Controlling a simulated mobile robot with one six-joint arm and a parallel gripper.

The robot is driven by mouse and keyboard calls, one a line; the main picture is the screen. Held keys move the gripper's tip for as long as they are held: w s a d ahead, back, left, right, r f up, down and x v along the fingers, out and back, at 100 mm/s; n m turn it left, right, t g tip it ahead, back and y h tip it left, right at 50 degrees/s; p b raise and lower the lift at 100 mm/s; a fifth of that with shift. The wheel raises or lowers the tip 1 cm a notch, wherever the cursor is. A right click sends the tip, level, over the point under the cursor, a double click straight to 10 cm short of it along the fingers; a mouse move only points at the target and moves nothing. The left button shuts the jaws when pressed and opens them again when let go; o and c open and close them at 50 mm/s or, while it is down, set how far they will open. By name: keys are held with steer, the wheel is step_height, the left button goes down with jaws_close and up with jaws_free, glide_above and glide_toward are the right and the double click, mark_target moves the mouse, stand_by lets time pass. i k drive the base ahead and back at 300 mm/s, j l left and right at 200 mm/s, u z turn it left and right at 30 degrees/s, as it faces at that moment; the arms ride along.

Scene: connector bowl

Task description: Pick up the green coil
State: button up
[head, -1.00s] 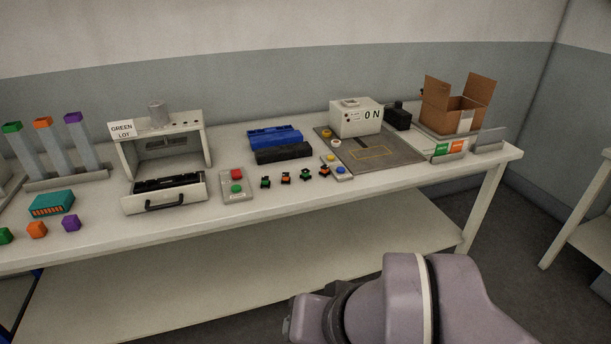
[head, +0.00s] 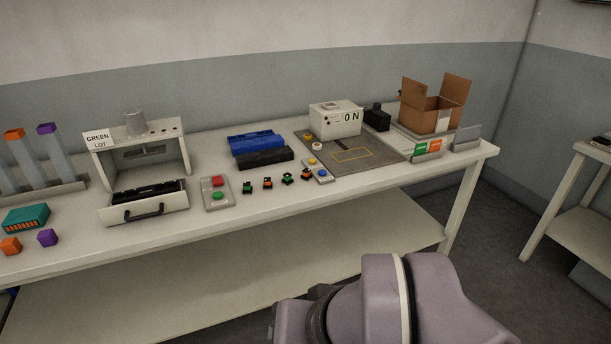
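Several small dark coil-like parts stand in a row near the front edge of the bench. The leftmost one (head: 248,187) shows green on a black body and looks like the green coil. My arm shows at the bottom of the head view, well in front of the bench and apart from the coils. My gripper is not in view.
Left of the row is a button box (head: 217,193) with red and green buttons, beside a fixture with an open drawer (head: 146,209). Behind are blue and black trays (head: 262,147). To the right are a smaller button box (head: 318,171) and a grey mat (head: 387,150) with a white device (head: 336,119).

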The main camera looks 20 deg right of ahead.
mark_target(247, 188)
steer(key=i+j+z, duration=0.2)
steer(key=i+j, duration=0.2)
steer(key=j, duration=0.2)
steer(key=i+j+z, duration=0.15)
steer(key=j, duration=0.2)
steer(key=i+j+z, duration=0.2)
steer(key=i+j, duration=0.15)
steer(key=j, duration=0.35)
steer(key=i+j+z, duration=0.1)
steer(key=j, duration=0.25)
